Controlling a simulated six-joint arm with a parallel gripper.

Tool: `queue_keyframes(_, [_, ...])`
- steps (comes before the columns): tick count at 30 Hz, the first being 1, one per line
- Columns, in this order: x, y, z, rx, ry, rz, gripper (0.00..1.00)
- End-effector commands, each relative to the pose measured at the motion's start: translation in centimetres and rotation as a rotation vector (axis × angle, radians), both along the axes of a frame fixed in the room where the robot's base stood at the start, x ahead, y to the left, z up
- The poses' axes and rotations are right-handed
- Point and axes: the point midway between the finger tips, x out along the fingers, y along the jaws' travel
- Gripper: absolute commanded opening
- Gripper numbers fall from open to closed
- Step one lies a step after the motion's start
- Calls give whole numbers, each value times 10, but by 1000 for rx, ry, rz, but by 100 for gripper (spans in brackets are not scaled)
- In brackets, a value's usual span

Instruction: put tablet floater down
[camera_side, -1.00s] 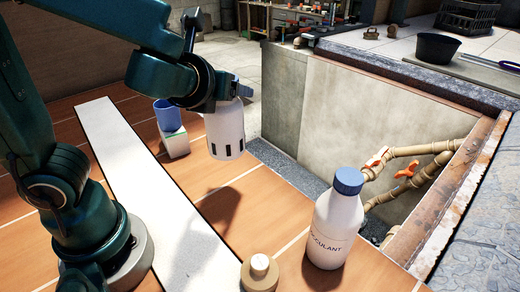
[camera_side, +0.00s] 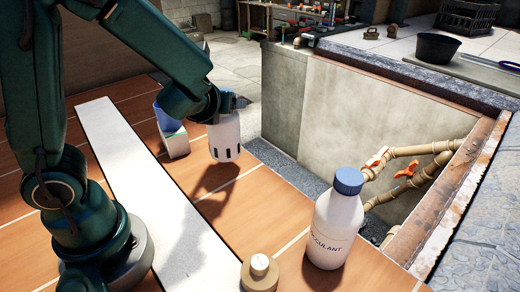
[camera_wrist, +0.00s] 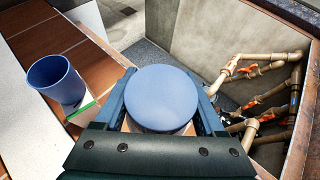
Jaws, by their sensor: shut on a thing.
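The tablet floater (camera_side: 225,139) is a white cylinder with dark slots near its bottom. In the wrist view its round blue top (camera_wrist: 163,98) sits between the fingers. My gripper (camera_side: 228,104) is shut on it from above. It hangs upright close above the orange-brown tiled deck, near the pit's edge, with its shadow on the tiles in front of it. Whether its bottom touches the tiles I cannot tell for sure.
A blue cup (camera_wrist: 56,79) on a small white and green box stands left of the floater. A white flocculant bottle (camera_side: 336,222) with a blue cap and a tan round fitting (camera_side: 259,272) stand in front. The open pit (camera_side: 350,110) with tan pipes lies to the right.

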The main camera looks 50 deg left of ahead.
Motion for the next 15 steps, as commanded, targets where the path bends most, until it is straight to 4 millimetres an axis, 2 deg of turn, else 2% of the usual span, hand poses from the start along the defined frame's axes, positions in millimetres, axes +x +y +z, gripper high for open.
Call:
queue_keyframes(9, [0, -1, -30, 4, 7, -4, 0])
queue_keyframes(15, [0, -1, -40, 0, -1, -4, 0])
